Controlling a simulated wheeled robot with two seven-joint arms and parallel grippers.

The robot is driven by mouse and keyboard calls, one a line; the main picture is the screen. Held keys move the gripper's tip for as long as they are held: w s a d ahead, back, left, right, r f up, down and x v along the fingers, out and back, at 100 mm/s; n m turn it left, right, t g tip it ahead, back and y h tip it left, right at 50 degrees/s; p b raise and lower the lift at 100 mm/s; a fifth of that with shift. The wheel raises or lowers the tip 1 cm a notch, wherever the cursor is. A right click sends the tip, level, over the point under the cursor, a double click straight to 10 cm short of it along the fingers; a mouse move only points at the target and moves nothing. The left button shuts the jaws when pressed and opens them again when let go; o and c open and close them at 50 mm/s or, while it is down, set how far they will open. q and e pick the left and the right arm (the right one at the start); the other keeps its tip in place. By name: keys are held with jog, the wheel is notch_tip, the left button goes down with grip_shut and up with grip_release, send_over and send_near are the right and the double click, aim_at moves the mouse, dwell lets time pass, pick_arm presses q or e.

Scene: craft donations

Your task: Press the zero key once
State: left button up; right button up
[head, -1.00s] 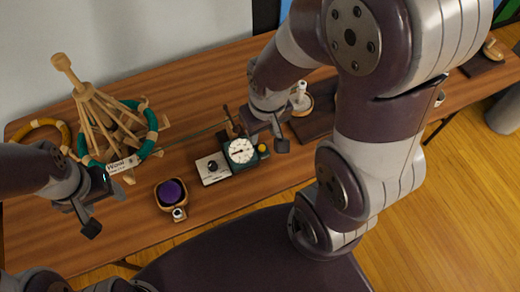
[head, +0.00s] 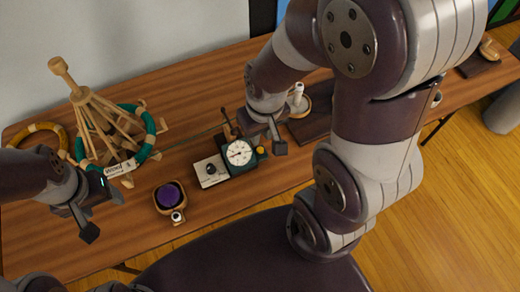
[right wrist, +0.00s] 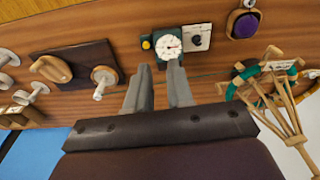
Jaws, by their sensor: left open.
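A dark green instrument with a round white dial (head: 239,152) stands on the table. Beside it is a white plate with a dark round knob (head: 211,169), and a small yellow knob (head: 261,150) is on its other side. I cannot read any marking that names a zero key. My right gripper (head: 271,138) is near the instrument; in the right wrist view its two fingers (right wrist: 158,68) are apart and empty, their tips pointing toward the dial (right wrist: 169,43). My left gripper (head: 97,212) is open and empty at the table's left front.
A wooden stand (head: 97,120) with green rings and a white label (head: 117,170) stands at left, a yellow ring (head: 38,134) beside it. A purple disc in a wooden holder (head: 169,195) lies in front. A dark board (right wrist: 78,66) with wooden pieces lies beyond the instrument.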

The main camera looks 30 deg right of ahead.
grip_shut()
dwell(1.2)
jog(key=d+f+m+b, duration=0.1)
jog(key=d+f+m, duration=0.2)
jog(key=f, duration=0.3)
jog(key=w+d+f+m+b, duration=0.1)
jog(key=d+f+m+b, duration=0.15)
jog(key=f, duration=0.45)
jog(key=d+f+m+b, duration=0.1)
jog(key=d+f+m, duration=0.1)
jog(key=f+m, duration=0.3)
jog(key=w+a+f+m+t+y, duration=0.1)
jog(key=w+m+t, duration=0.6)
jog(key=m, duration=0.8)
jog(key=w, duration=0.3)
jog(key=shift+a+t+y, duration=0.25)
jog(key=shift+t+y, duration=0.05)
